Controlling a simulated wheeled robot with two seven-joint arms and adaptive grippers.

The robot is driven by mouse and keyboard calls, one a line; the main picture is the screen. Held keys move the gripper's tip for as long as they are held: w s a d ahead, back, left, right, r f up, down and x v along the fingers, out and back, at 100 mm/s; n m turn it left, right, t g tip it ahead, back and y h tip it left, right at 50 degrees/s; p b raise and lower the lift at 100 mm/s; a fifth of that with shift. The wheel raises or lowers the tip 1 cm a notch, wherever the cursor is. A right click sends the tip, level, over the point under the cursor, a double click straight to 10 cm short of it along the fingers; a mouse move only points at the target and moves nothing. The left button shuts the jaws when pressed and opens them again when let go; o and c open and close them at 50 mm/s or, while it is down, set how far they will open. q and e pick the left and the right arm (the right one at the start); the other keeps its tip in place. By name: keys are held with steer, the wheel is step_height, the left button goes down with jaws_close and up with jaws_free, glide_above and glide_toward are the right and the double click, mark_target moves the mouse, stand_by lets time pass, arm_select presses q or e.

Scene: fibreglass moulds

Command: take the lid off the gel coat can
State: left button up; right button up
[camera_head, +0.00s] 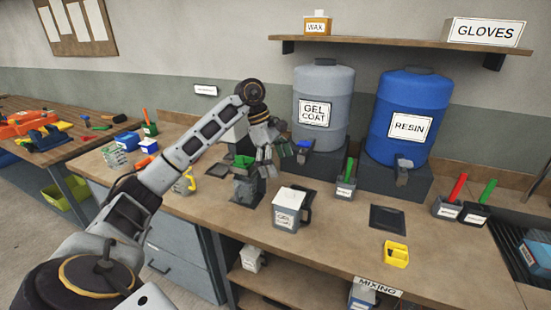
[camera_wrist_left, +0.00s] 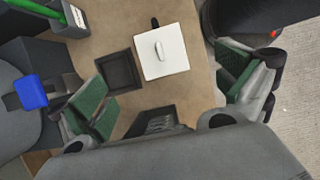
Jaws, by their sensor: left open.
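The gel coat can (camera_head: 286,212) stands upright on the bench, a light grey can with a label and a dark handle on its right. Its white square lid (camera_head: 292,197) is on top. In the left wrist view the lid (camera_wrist_left: 175,62) shows from above with a small raised grip. My left gripper (camera_head: 268,162) is open and empty, above the bench, behind and left of the can. In the left wrist view its green-padded fingers (camera_wrist_left: 165,88) are wide apart and clear of the lid. My right gripper is out of view.
The grey gel coat drum (camera_head: 324,85) and blue resin drum (camera_head: 402,105) stand behind. A dark square tray (camera_head: 388,219) and yellow holder (camera_head: 396,252) are to the right. A tool cup (camera_head: 346,187) stands behind the can. The bench in front of the can is clear.

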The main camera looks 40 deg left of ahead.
mark_target(289, 191)
arm_select(q)
steer(key=x, duration=0.8)
steer(key=shift+d+f, duration=0.15)
steer(key=shift+f, duration=0.2)
steer(key=shift+x, duration=1)
steer(key=shift+c, duration=0.4)
steer(key=c, duration=0.9)
steer(key=shift+r+p, duration=0.6)
steer(key=shift+r, duration=0.3)
